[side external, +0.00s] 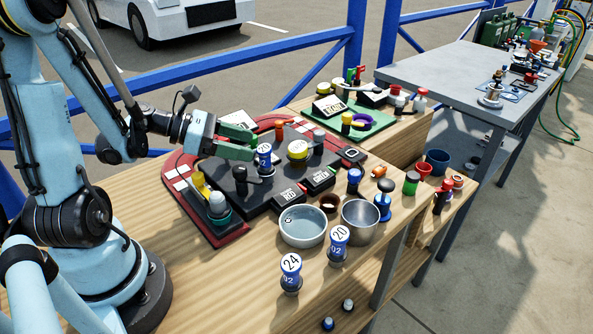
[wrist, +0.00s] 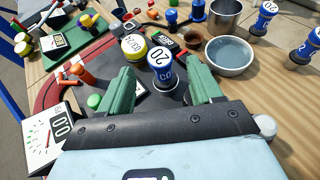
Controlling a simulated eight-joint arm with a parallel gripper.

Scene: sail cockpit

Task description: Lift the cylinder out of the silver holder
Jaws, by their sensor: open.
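My gripper (side external: 253,148) has green fingers, spread wide and empty. The fingertips (wrist: 158,78) reach to either side of the cylinder, with a gap visible on both sides in the wrist view. A greyish base (side external: 265,170) shows under the cylinder, but I cannot make out the silver holder clearly.
A basin of water (side external: 303,226) and a steel bowl (side external: 361,219) stand nearer the table edge, beside two more blue cylinders.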

